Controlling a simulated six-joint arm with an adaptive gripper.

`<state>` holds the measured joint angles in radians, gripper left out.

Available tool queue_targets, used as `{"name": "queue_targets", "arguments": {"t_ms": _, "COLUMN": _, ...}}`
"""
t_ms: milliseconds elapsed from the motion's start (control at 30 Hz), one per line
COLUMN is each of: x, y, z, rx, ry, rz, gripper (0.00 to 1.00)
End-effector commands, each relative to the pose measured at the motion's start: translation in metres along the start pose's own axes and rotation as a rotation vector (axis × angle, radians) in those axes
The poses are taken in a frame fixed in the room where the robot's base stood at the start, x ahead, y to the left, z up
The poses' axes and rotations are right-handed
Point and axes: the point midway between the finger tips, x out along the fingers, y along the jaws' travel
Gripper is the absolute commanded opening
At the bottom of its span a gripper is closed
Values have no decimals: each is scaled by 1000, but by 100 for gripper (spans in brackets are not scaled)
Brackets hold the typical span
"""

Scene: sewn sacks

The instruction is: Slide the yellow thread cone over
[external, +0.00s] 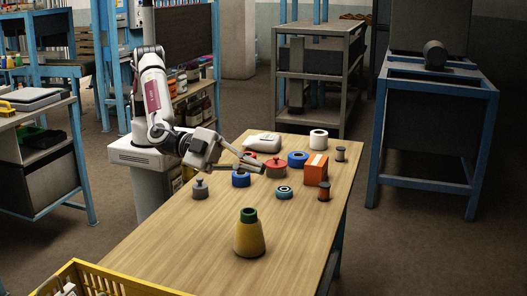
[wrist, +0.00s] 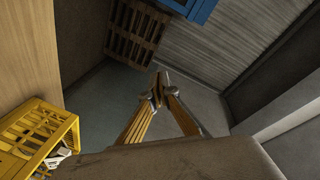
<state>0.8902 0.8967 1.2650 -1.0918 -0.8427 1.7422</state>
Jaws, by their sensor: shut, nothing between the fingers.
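The yellow thread cone (external: 249,236) stands upright near the front middle of the wooden table in the external view, with a dark green top. My gripper (external: 262,166) is above the far part of the table, beyond the cone and well apart from it. Its fingers are shut with nothing between them. In the wrist view my gripper (wrist: 162,88) shows its fingertips together, pointing past the table edge toward the floor. The cone is not in the wrist view.
Around my gripper stand a blue roll (external: 240,180), a red-brown pot (external: 276,169), a teal ring (external: 284,192), an orange box (external: 316,168), a grey knobbed piece (external: 200,189) and dark spools. A yellow crate (external: 103,280) is at the near left. The table around the cone is clear.

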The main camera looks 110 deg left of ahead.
Motion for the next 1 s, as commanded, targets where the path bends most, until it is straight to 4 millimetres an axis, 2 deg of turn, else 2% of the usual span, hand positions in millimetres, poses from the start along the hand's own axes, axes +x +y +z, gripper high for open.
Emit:
{"name": "queue_targets", "arguments": {"t_ms": 33, "x": -2, "y": 16, "z": 2, "rx": 24, "ry": -10, "rz": -9, "gripper": 0}}
{"name": "queue_targets", "arguments": {"t_ms": 267, "x": -18, "y": 71, "z": 15, "rx": 138, "ry": -67, "rz": -67, "gripper": 0}}
{"name": "queue_targets", "arguments": {"t_ms": 467, "x": -38, "y": 118, "z": 32, "rx": 246, "ry": -127, "rz": -112, "gripper": 0}}
{"name": "queue_targets", "arguments": {"t_ms": 800, "x": -90, "y": 194, "z": 74, "rx": 448, "ry": -246, "rz": -174, "gripper": 0}}
{"name": "queue_targets", "arguments": {"t_ms": 1000, "x": -123, "y": 228, "z": 100, "rx": 562, "ry": -317, "rz": -201, "gripper": 0}}
